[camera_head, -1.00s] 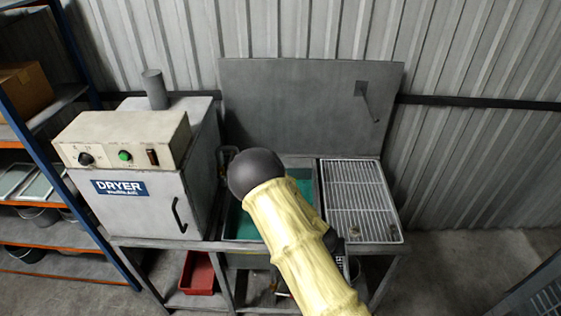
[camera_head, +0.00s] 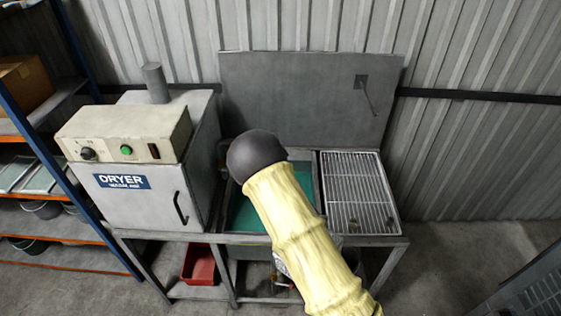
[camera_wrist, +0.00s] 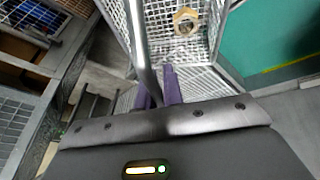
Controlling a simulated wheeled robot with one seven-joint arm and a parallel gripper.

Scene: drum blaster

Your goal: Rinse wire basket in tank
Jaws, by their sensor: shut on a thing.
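The wire basket (camera_wrist: 168,42) is a pale metal mesh basket at the top middle of the wrist view. A brass-coloured ring-shaped part (camera_wrist: 186,21) lies in it. My gripper (camera_wrist: 159,88) has purple fingers, shut on the basket's grey metal handle (camera_wrist: 139,45). The tank (camera_head: 246,217) holds teal liquid and sits left of the wire rack in the head view. In the wrist view the teal liquid (camera_wrist: 275,38) is to the right of the basket, and the basket appears outside it.
A white wire rack (camera_head: 358,185) lies right of the tank. The tank's raised grey lid (camera_head: 300,98) stands behind. A dryer (camera_head: 140,185) stands to the left, with a red bin (camera_head: 199,265) on the shelf below. Blue-framed shelving (camera_head: 62,150) is at far left.

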